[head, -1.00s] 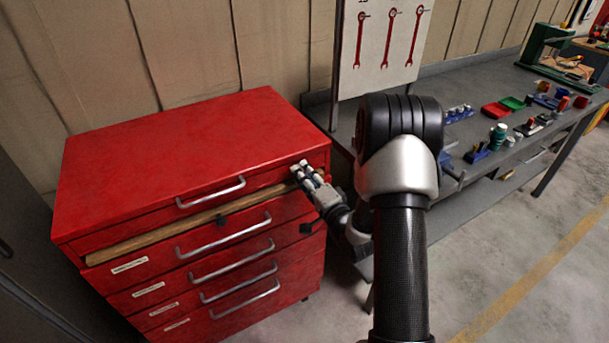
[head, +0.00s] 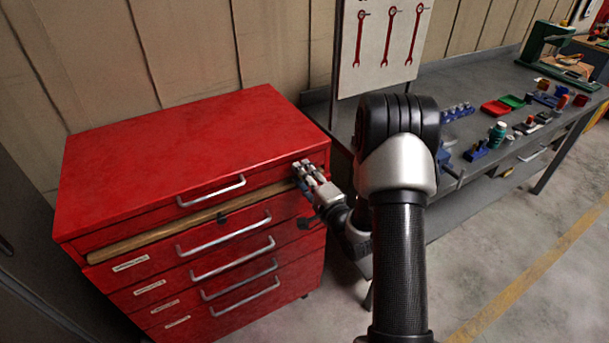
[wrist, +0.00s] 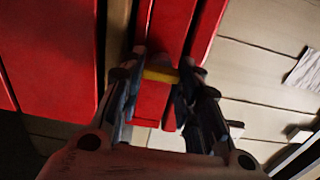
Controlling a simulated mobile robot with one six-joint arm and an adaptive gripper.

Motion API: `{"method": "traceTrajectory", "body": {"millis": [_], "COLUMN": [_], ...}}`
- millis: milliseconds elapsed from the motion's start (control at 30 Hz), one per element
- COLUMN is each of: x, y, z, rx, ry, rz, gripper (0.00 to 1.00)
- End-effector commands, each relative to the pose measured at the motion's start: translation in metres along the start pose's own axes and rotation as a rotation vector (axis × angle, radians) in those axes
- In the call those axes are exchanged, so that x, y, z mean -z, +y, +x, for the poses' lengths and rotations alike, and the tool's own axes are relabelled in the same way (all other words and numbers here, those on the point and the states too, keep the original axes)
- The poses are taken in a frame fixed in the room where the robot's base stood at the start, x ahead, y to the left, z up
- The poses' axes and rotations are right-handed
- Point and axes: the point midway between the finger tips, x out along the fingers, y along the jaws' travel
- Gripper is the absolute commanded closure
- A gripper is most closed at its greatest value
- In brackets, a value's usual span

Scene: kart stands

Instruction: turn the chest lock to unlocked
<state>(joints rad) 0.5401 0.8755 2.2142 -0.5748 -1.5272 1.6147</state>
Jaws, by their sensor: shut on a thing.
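The red tool chest (head: 180,133) stands at the left with its drawer front toward me. My gripper (head: 304,172) is at the upper right corner of that front, by the right end of a wooden strip (head: 165,226). In the wrist view my gripper (wrist: 163,73) is shut on a small yellow piece (wrist: 160,75), which looks like the chest lock's turning part. The fingers hide its ends, and I cannot read its lock position. A small dark fitting (head: 222,218) sits on the front below the strip.
Metal drawer handles (head: 232,257) stick out from the chest front. A grey workbench (head: 480,100) with small tools and red and green trays is at the right. A board (head: 385,40) with wrench pictures stands behind. The floor (head: 500,250) at the right is clear.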

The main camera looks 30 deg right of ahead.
Motion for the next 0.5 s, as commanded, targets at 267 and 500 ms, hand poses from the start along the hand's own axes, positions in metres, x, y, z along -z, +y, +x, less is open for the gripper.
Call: {"method": "traceTrajectory", "body": {"millis": [267, 500], "x": [-0.0001, 0.0000], "y": [0.0003, 0.0000], "z": [-0.0002, -0.0001], "rx": [-0.001, 0.000], "ry": [0.000, 0.000], "rz": [0.000, 0.000], "gripper": [0.53, 0.48]}}
